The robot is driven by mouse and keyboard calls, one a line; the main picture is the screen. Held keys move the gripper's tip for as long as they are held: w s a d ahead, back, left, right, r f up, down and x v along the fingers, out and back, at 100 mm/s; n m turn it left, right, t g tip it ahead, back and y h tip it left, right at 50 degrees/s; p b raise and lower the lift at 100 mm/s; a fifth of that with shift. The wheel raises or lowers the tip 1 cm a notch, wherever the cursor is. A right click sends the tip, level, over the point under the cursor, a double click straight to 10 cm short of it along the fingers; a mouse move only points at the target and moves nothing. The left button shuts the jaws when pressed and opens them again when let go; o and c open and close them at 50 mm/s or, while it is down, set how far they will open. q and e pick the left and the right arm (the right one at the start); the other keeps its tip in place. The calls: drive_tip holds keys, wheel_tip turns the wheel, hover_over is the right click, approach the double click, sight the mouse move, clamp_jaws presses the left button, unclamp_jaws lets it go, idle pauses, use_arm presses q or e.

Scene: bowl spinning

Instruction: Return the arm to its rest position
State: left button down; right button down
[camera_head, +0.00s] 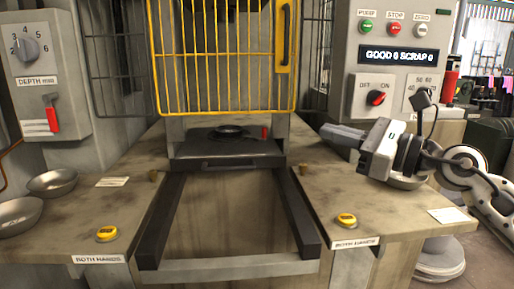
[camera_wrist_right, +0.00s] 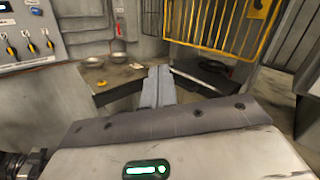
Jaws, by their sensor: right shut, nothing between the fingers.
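My right arm comes in from the right in the head view. Its gripper (camera_head: 340,134) is held above the right part of the bench, fingers together and pointing left, with nothing between them. In the right wrist view the two closed fingers (camera_wrist_right: 158,86) point away toward the bench. My left gripper shows in neither view.
Two metal bowls, one nearer (camera_head: 18,216) and one farther (camera_head: 52,182), are at the left. A yellow cage guard (camera_head: 222,60) stands over a black sliding tray (camera_head: 228,150). A control panel (camera_head: 392,60) rises behind the right arm. Yellow buttons (camera_head: 107,233) sit near the front edges.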

drive_tip(key=s+f+n+t+h+p, duration=0.15)
drive_tip(key=s+f+n+h, duration=0.4)
drive_tip(key=f+n, duration=1.05)
drive_tip(key=s+f+n+t+h, duration=0.3)
drive_tip(key=s+f+n+h, duration=0.3)
drive_tip(key=f+n, duration=0.95)
drive_tip(key=s+f+m+g, duration=0.5)
drive_tip(key=s+f+m, duration=0.2)
drive_tip(key=s, duration=0.6)
wheel_tip(320, 180, down, 2)
drive_tip(key=shift+s+f+p, duration=0.1)
drive_tip(key=shift+s+p, duration=0.15)
drive_tip(key=shift+p, duration=0.15)
drive_tip(key=shift+a, duration=0.1)
idle(0.4)
